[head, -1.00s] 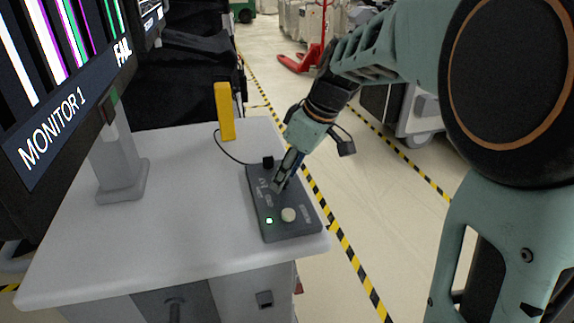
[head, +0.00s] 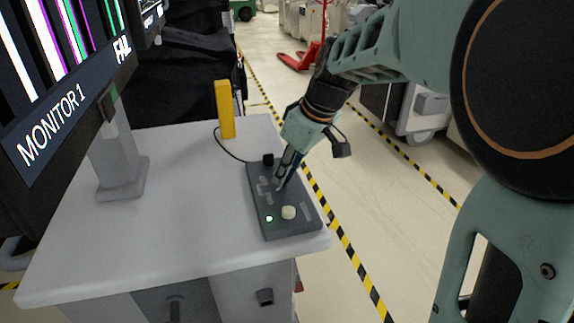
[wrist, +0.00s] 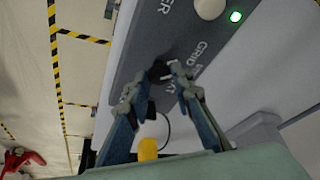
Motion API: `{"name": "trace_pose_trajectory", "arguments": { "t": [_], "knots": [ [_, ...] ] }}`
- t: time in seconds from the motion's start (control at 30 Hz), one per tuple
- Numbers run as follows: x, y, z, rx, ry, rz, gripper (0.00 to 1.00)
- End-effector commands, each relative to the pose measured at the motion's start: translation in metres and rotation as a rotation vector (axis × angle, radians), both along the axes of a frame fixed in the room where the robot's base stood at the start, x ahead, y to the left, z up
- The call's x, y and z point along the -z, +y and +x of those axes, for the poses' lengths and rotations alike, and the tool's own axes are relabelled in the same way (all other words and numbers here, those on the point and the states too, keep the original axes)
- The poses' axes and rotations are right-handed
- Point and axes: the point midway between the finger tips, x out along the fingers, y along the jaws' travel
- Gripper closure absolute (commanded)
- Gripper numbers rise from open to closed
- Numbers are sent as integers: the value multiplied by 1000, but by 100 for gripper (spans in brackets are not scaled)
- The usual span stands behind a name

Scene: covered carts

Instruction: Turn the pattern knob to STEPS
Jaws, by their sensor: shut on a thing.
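The dark grey control box (head: 290,227) lies near the right edge of the cart top. My gripper (head: 280,184) reaches down onto it from the upper right. In the wrist view, the fingertips of my gripper (wrist: 166,74) are closed around a small dark knob (wrist: 160,72), which they partly hide. White lettering beside the knob reads GRID, with other words partly covered by a finger. I cannot read where the knob points. The monitor (head: 52,132), labelled MONITOR 1, shows coloured vertical stripes and FAIL.
The box also has a white round button (head: 288,212) and a lit green lamp (head: 269,218). A yellow upright block (head: 225,110) and a black cable stand behind it. The monitor stand (head: 120,175) is at the left. The cart top (head: 190,230) between is clear.

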Motion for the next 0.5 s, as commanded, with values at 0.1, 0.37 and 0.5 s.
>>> {"name": "trace_pose_trajectory", "arguments": {
  "t": [0.1,0.37,0.5],
  "knots": [
    [-1,1,-1,88,-1,1,100],
    [-2,3,-3,308,-2,-1,100],
    [-1,3,-3,417,-1,-1,100]
  ]
}}
